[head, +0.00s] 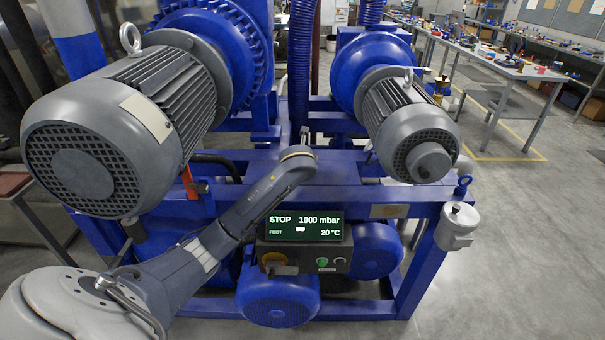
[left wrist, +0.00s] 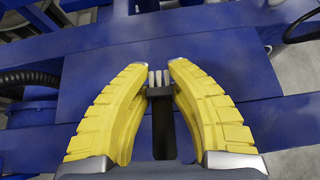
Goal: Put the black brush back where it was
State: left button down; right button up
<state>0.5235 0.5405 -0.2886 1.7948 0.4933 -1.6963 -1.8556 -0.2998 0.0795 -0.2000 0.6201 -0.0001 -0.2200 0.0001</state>
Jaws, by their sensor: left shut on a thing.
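The black brush (left wrist: 163,128) is between the two yellow fingers of my left gripper (left wrist: 161,70) in the left wrist view. Its dark handle runs back toward the palm, and its pale bristles (left wrist: 158,78) point away between the fingertips. My left gripper is shut on it, above a blue painted frame. In the head view my left arm reaches in from the lower left over the blue machine frame; its gripper and the brush are mostly hidden behind the wrist. My right gripper is in neither view.
Two large grey motors (head: 115,135) (head: 408,125) flank the arm. A control box with a lit display (head: 305,226) reading STOP sits below it. The blue frame (left wrist: 110,65) has a flat top. A black corrugated hose (left wrist: 28,80) lies at left. Workbenches (head: 490,65) stand far right.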

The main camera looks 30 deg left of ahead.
pick_arm(q)
jog(key=shift+f, duration=2.3)
jog(key=c, duration=1.3)
grip_release()
jog(key=shift+f, duration=0.1)
jog(key=shift+r, duration=0.2)
jog(key=v, duration=1.1)
jog(key=shift+o, duration=0.7)
jog(key=shift+s+d+r, duration=0.2)
jog(key=shift+s+r, duration=0.05)
jog(key=shift+s, duration=0.1)
